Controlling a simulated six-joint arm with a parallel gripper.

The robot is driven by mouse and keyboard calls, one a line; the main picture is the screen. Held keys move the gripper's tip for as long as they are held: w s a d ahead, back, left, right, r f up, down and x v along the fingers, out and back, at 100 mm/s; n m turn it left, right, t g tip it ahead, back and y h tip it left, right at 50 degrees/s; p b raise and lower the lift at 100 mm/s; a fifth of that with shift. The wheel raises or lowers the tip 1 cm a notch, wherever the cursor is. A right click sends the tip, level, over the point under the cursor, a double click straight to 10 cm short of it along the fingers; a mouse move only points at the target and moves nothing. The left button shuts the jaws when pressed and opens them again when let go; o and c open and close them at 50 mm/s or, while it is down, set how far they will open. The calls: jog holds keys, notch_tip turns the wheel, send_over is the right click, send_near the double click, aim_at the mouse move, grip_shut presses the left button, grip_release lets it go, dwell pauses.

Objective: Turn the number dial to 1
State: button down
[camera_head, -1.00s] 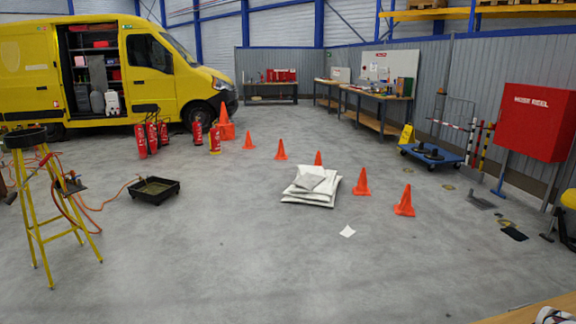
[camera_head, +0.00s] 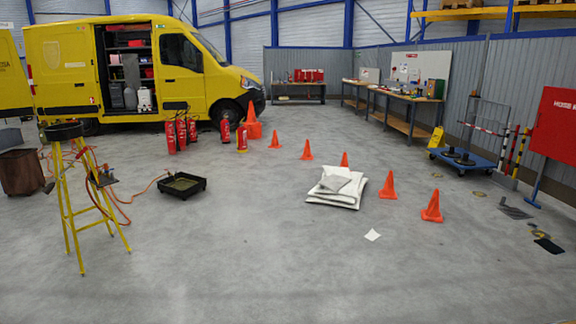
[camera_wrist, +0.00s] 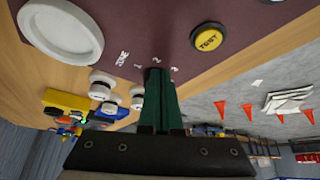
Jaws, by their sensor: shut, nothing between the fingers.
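In the wrist view, a dark maroon panel (camera_wrist: 245,18) carries the printed word ZONE and the numbers 1, 2 and 3 around the fingertips. My gripper (camera_wrist: 159,74) has dark green fingers, shut together with nothing between them, with the tips close to the numbers, just below the 2 in the picture. The number dial itself is not clearly seen; the fingers cover the spot beneath the numbers. I cannot tell its setting or whether the fingers touch it. The head view shows neither panel nor gripper.
A yellow TEST button (camera_wrist: 208,38) sits right of the numbers, and a large white round part (camera_wrist: 60,32) lies left. White knob-like objects (camera_wrist: 102,85) stand on the wooden surface (camera_wrist: 20,75). The head view shows orange cones (camera_head: 388,187), white sacks (camera_head: 330,197) and open floor.

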jog(key=shift+s, duration=0.15)
jog(key=shift+s+d, duration=0.45)
dwell(0.3)
jog(key=shift+s+a, duration=0.2)
jog(key=shift+s, duration=0.1)
notch_tip(320, 180, up, 6)
jog(key=shift+a, duration=0.1)
